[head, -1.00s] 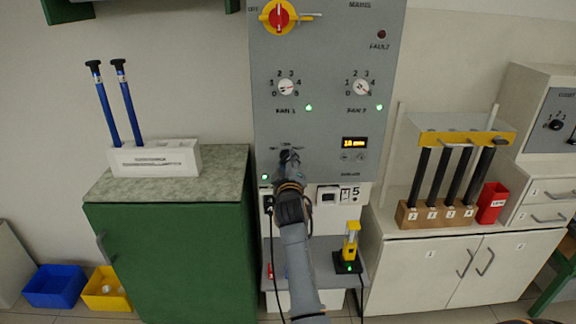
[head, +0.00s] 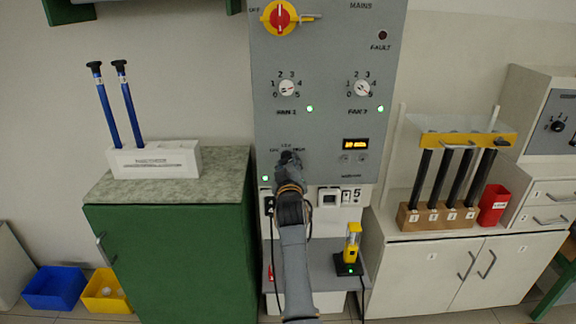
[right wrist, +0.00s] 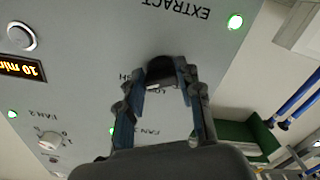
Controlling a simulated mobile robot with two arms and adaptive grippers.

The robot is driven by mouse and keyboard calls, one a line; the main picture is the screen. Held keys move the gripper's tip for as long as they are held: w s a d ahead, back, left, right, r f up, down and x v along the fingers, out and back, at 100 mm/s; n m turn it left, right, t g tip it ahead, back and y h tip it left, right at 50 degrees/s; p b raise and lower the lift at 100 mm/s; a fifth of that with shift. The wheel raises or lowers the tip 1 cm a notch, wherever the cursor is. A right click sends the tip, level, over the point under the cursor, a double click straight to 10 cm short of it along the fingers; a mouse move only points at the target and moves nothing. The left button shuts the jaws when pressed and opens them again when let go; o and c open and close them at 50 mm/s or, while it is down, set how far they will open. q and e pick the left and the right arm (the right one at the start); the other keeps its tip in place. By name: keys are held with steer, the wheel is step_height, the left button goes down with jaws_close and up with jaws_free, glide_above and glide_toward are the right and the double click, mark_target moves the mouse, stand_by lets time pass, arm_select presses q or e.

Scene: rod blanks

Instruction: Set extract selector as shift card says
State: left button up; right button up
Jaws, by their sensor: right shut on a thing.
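The grey control panel (head: 325,120) stands upright ahead of me. The extract selector is a dark knob (right wrist: 161,69) low on the panel, next to the upside-down word EXTRACT in the right wrist view. My right gripper (head: 288,160) is shut on this knob, one finger on each side, as the right wrist view (right wrist: 160,88) also shows. The gripper hides most of the knob in the head view, and I cannot read its setting. I cannot make out a shift card. My left gripper is not in view.
Above are the fan 1 dial (head: 286,88), fan 2 dial (head: 361,88) and red-yellow mains switch (head: 280,17). A lit display (head: 355,144) reads about 10 min. A yellow device (head: 352,245) stands on the shelf below. A green cabinet (head: 170,255) is left, white cupboards (head: 450,270) right.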

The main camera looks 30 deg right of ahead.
steer(key=shift+f, duration=0.15)
steer(key=o, duration=1.1)
steer(key=shift+o, duration=0.2)
step_height(320, 180, up, 10)
steer(key=shift+r, duration=0.1)
